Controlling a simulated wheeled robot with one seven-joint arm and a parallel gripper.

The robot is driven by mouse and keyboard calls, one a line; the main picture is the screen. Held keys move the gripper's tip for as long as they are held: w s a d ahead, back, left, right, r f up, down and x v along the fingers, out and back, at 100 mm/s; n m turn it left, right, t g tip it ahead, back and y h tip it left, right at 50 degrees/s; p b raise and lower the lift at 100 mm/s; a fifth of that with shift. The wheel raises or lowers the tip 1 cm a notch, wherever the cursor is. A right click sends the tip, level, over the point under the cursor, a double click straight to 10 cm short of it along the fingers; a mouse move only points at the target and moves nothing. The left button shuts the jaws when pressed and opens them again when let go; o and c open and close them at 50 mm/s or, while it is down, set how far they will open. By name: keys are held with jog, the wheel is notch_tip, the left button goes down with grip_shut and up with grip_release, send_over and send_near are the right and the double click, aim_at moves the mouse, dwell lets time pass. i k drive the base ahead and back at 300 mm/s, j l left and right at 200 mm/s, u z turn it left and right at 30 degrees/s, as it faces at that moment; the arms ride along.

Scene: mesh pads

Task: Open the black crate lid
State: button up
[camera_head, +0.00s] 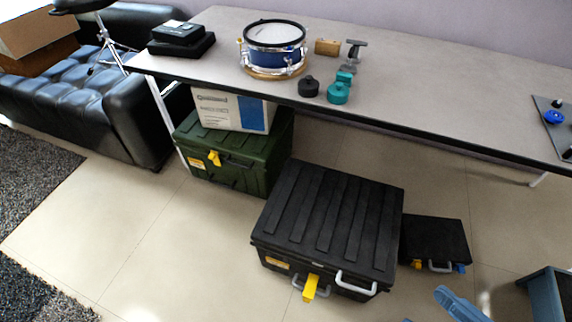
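The large black crate (335,285) stands on the tiled floor at the centre right, in front of the table. Its ribbed black lid (330,215) lies flat and shut. A yellow latch (310,287) hangs at the middle of its front edge. A light grey handle (356,284) is on the front, to the right of the latch. I cannot make out my gripper in this view. Nothing is seen touching the crate.
A smaller black case (435,240) lies close to the crate's right. A green crate (225,170) with a white box (220,112) on it stands behind left. The table (420,95) overhangs behind. Blue-grey parts (460,304) show at lower right, identity unclear.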

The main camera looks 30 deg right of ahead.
aim_at(341, 222)
jog(key=k+j+z, duration=0.15)
jog(key=k, duration=0.35)
jog(key=k+z, duration=0.15)
jog(key=k, duration=0.35)
jog(key=i+j+z, duration=0.25)
jog(key=i+j, duration=0.05)
jog(key=i, duration=0.1)
